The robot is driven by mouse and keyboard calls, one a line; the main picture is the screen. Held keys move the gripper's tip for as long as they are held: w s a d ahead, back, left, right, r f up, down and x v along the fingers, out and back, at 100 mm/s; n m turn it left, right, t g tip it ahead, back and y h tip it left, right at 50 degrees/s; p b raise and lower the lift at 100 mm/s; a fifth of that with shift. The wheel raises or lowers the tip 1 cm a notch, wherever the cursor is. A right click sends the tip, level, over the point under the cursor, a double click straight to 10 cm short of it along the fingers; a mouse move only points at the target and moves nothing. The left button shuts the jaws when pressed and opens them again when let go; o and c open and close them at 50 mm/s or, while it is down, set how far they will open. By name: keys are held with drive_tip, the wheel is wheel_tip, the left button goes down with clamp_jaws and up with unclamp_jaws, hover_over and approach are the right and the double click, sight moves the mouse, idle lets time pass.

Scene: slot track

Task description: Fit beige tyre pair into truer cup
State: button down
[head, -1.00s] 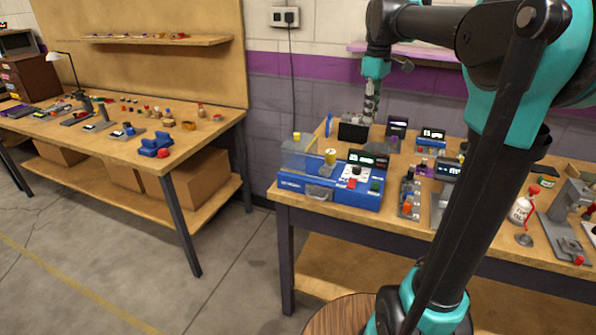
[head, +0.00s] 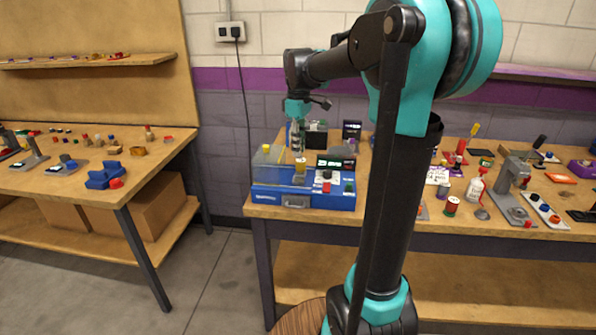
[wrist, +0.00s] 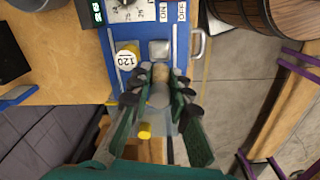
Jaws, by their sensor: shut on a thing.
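My gripper (head: 298,152) points down over the left half of the blue truer machine (head: 330,199). In the wrist view my gripper (wrist: 160,82) is shut on a small beige piece, the tyre pair (wrist: 160,72), at its fingertips. The machine (wrist: 117,72) lies beneath, with a yellow disc marked 120 (wrist: 127,58) left of the fingertips and a grey metal square (wrist: 159,48) just beyond them. I cannot make out the cup clearly; the fingers and the held piece cover that area. The tyre pair is too small to tell in the head view.
A clear cover with a yellow knob (wrist: 145,130) stands close under the fingers. A metal handle (wrist: 198,45) sticks out of the machine's front. Black display boxes (head: 352,130) stand behind the machine. A second bench (head: 60,178) is at left, with open floor between.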

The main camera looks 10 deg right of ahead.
wheel_tip(320, 180, down, 9)
drive_tip(key=shift+r, duration=0.15)
idle(0.4)
drive_tip(key=c, duration=1.7)
unclamp_jaws()
wheel_tip(320, 180, up, 12)
drive_tip(key=s+d+f+m, duration=0.1)
drive_tip(key=s+f+m, duration=0.1)
drive_tip(key=f, duration=0.3)
drive_tip(key=s+d+f+m+t, duration=0.1)
drive_tip(key=s+f+m, duration=0.1)
drive_tip(key=s+f, duration=0.2)
drive_tip(key=s+d+f+m+t, duration=0.1)
drive_tip(key=s+f+m, duration=0.1)
drive_tip(key=s+f, duration=0.3)
drive_tip(key=shift+s+f+m, duration=0.25)
drive_tip(key=shift+f+m, duration=0.05)
drive_tip(key=shift+f, duration=0.05)
drive_tip(key=s+d+f+m+t, duration=0.1)
drive_tip(key=s+f+m, duration=0.3)
drive_tip(key=s+f, duration=0.5)
drive_tip(key=shift+s+f+m+t, duration=0.3)
drive_tip(key=shift+s+m+t, duration=0.1)
drive_tip(key=shift+s+t, duration=0.3)
